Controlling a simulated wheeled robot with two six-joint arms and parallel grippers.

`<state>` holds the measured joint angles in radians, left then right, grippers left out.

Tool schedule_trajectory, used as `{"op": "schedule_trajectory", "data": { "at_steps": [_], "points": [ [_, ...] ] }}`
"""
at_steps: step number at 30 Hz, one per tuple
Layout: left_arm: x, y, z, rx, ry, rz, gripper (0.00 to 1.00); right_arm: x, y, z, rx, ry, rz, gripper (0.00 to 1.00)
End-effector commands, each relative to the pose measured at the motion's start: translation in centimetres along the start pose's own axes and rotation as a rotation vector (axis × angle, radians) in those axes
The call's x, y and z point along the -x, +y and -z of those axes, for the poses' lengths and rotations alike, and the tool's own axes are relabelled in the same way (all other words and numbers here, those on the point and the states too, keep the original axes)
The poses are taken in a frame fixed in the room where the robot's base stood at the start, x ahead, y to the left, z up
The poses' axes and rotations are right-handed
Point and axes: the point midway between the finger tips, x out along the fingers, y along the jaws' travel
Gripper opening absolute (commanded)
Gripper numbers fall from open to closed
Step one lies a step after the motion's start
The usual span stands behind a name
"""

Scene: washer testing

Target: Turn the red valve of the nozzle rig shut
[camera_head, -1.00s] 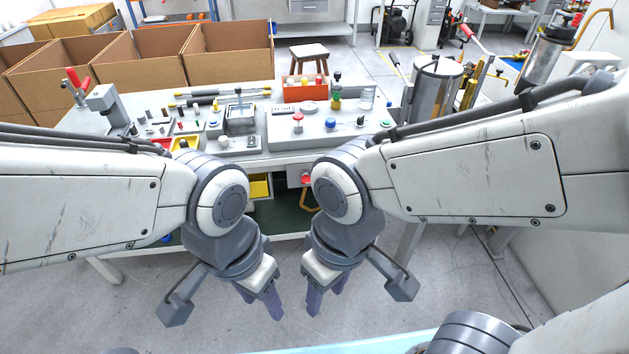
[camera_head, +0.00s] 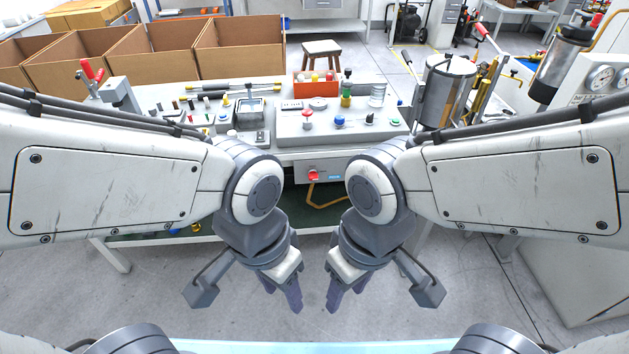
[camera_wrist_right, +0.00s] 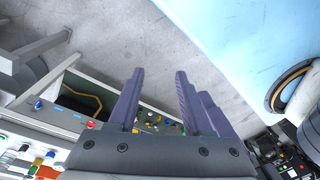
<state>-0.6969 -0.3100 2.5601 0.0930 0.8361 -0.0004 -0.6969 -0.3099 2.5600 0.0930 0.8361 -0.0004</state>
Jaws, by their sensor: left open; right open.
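I cannot tell for sure which part is the nozzle rig's red valve. A red lever handle (camera_head: 482,30) rises beside a metal cylinder (camera_head: 446,90) at the bench's right end. A red knob (camera_head: 313,176) sits on a grey box under the bench's front edge. My left gripper (camera_head: 283,298) and right gripper (camera_head: 345,298) hang open and empty, side by side, well in front of the bench and apart from everything on it. In the right wrist view, my right gripper (camera_wrist_right: 160,72) has its fingers apart with nothing between them.
A control box (camera_head: 290,130) with a red button (camera_head: 307,114) stands on the bench. Open cardboard boxes (camera_head: 155,55) are at the back left. A red-handled press (camera_head: 115,92) stands at the bench's left. A cabinet with gauges (camera_head: 601,77) is at the right. The floor before the bench is clear.

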Motion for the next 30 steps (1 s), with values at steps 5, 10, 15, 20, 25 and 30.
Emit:
{"op": "schedule_trajectory", "data": {
  "at_steps": [5,10,15,20,25,30],
  "points": [
    [-1.7,-0.1,-0.1,0.0,0.0,0.0,0.5,-2.0,0.2,1.9,-0.059,0.043,0.003,0.46],
    [-7.2,-0.5,-0.4,0.0,0.0,0.0,0.5,-8.2,1.8,9.9,-0.31,0.236,0.03,0.46],
    [-13.3,-1.0,-0.7,0.0,-0.001,0.0,0.5,-14.9,5.2,20.0,-0.645,0.503,0.102,0.46],
    [-18.7,-1.4,-1.0,0.0,0.0,0.0,0.5,-20.5,9.9,28.0,-0.94,0.761,0.207,0.46],
    [-24.5,-1.8,-1.3,0.0,0.0,0.0,0.5,-26.4,15.9,34.3,-1.214,1.041,0.363,0.46],
    [-29.7,-2.2,-1.6,0.0,0.0,0.0,0.5,-31.7,22.1,37.6,-1.417,1.316,0.557,0.46]
  ]
}}
